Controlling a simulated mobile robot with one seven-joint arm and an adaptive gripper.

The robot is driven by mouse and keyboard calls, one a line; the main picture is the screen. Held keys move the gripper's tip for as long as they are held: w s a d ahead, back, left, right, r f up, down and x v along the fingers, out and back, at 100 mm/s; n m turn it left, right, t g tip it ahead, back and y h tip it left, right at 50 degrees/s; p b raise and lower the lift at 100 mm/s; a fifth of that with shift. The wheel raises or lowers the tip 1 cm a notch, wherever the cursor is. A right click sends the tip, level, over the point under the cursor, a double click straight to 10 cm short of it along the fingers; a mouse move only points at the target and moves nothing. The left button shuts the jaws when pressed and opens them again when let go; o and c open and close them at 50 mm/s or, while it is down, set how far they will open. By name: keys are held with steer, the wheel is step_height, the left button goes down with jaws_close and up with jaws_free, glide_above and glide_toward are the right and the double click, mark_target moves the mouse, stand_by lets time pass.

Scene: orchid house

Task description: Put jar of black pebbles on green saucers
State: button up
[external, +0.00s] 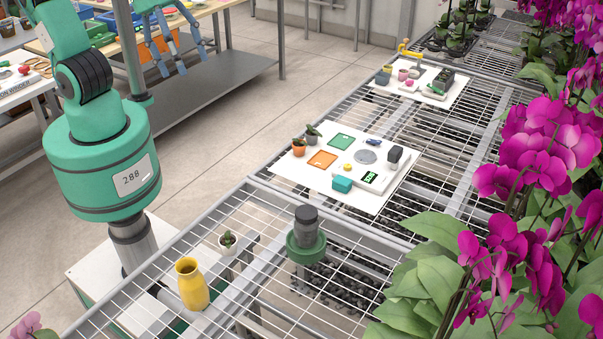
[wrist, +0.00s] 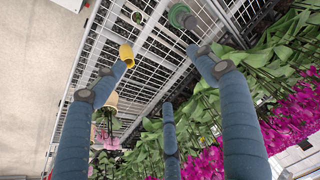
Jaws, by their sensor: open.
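A dark grey jar (external: 307,222) stands upright on the wire bench in the external view, its lower part within the rim of the round green saucers (external: 293,247). It appears to rest on them. The green saucers (wrist: 177,12) show at the top of the wrist view, with the dark jar (wrist: 191,22) over them. My gripper (external: 180,60) is open and empty at the upper left of the external view, apart from the jar and saucers. In the wrist view my gripper's (wrist: 165,85) blue fingers are spread wide with nothing between them.
A yellow vase (external: 192,285) and a small potted plant (external: 228,243) stand left of the saucers. Behind are a white board (external: 362,198) with small items and another loaded board (external: 447,98). Pink orchids (external: 545,150) crowd the right side. Wire mesh around the saucers is mostly clear.

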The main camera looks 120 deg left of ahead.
steer(key=s+d+r+n+t, duration=0.1)
steer(key=s+d+n, duration=0.1)
steer(key=s, duration=1)
steer(key=shift+r, duration=0.35)
steer(key=shift+d, duration=0.1)
steer(key=shift+f+b, duration=0.95)
